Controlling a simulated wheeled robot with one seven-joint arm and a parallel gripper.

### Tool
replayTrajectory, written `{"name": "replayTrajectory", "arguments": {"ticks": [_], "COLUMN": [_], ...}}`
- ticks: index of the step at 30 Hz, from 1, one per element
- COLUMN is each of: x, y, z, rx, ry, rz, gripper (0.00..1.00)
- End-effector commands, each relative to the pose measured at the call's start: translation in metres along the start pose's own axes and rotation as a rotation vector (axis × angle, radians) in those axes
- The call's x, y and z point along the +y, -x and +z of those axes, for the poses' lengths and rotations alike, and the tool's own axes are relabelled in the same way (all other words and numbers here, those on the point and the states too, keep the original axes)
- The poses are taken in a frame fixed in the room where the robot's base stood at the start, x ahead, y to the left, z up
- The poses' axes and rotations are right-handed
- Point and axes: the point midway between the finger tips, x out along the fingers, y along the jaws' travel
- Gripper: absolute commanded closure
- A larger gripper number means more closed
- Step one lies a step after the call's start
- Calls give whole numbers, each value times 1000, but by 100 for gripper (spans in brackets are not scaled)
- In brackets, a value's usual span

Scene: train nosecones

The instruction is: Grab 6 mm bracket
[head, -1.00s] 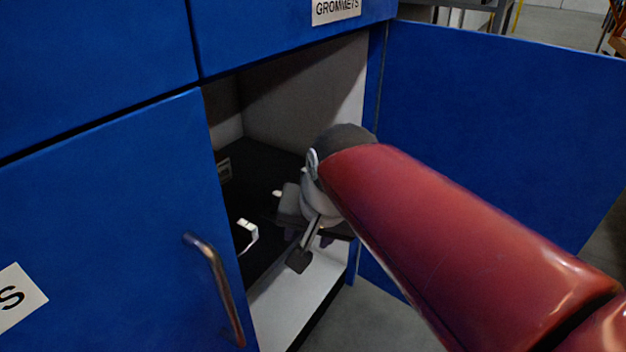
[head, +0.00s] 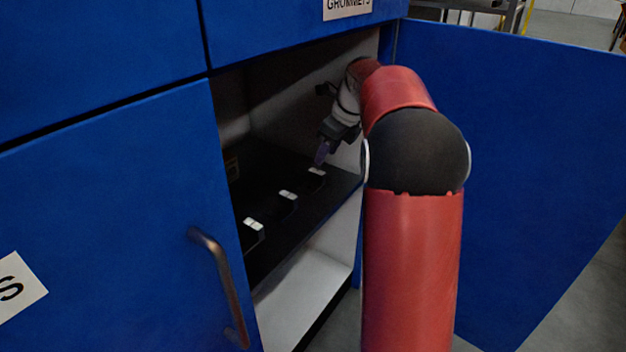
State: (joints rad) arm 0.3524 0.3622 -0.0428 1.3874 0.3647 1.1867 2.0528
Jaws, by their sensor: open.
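Several small dark bins with white labels stand in a row on the black shelf (head: 325,205) inside the open blue cabinet. The near bin (head: 254,238), the middle bin (head: 288,202) and the far bin (head: 316,180) show their labels, too small to read. I cannot make out a bracket or tell which bin holds the 6 mm one. My gripper (head: 321,156) is inside the cabinet, pointing down just above the far bin. Its purple-tinted fingers are small and dark here. It is open, and nothing shows between the fingers.
The open blue door (head: 520,150) stands to the right of my arm. A closed blue door (head: 110,220) with a metal handle (head: 222,290) bounds the opening on the left. A white lower shelf (head: 305,290) looks empty.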

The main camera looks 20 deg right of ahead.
Motion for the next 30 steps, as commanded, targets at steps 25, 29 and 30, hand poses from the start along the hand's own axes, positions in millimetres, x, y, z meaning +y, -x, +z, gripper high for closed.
{"name": "replayTrajectory", "arguments": {"ticks": [25, 29, 30], "x": [-7, -7, -7], "y": [-78, -78, -77], "z": [2, 2, 2], "rx": [0, 0, 0], "ry": [-10, -10, -10], "rz": [1, 1, 1], "gripper": [57, 68, 73]}}
